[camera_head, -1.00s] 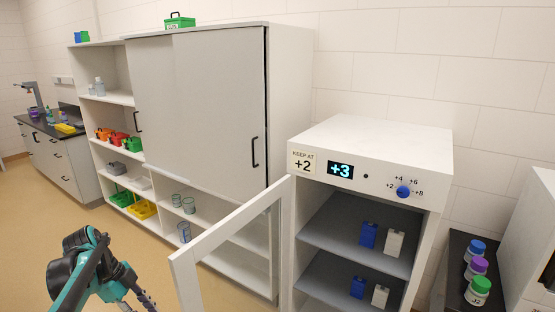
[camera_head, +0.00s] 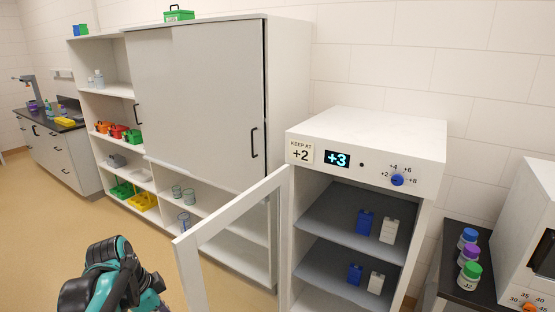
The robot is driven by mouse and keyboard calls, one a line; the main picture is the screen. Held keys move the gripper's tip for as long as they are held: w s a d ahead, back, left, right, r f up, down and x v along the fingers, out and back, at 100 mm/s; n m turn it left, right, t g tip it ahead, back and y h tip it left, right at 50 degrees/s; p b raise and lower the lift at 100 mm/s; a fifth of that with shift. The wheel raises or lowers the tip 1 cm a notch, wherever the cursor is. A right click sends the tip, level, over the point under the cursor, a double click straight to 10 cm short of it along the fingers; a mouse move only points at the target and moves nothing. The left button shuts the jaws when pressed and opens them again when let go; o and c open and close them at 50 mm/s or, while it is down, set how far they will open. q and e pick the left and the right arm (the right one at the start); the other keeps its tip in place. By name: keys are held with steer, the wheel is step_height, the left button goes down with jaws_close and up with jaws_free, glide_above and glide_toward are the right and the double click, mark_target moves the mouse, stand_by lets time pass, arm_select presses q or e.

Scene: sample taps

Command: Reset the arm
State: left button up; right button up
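My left arm (camera_head: 110,280) shows at the bottom left, in front of the open cabinet door. Its gripper is not clearly visible; the fingers are cut off or hidden below the picture edge. My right arm is not in view. The white fridge-like cabinet (camera_head: 375,130) stands at centre right with its framed door (camera_head: 190,262) open toward me. Its display (camera_head: 337,159) reads +3, beside a label (camera_head: 300,152) reading KEEP AT +2. The blue knob (camera_head: 397,180) sits on the panel among marks +2 to +8.
Blue and white bottles stand on the cabinet's two shelves (camera_head: 340,228). A tall grey-door cupboard (camera_head: 205,95) is behind, with coloured bins on its open shelves. Capped jars (camera_head: 470,255) stand on a dark counter at right, beside a white appliance (camera_head: 535,230). Floor is clear at left.

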arm_select(q)
steer(key=s+d+f+n+t+y, duration=0.2)
steer(key=s+d+n+t, duration=0.3)
steer(key=s+d+n, duration=0.3)
steer(key=s+f+n, duration=0.1)
steer(key=n, duration=0.2)
steer(key=shift+s+d, duration=0.25)
steer(key=shift+s, duration=0.1)
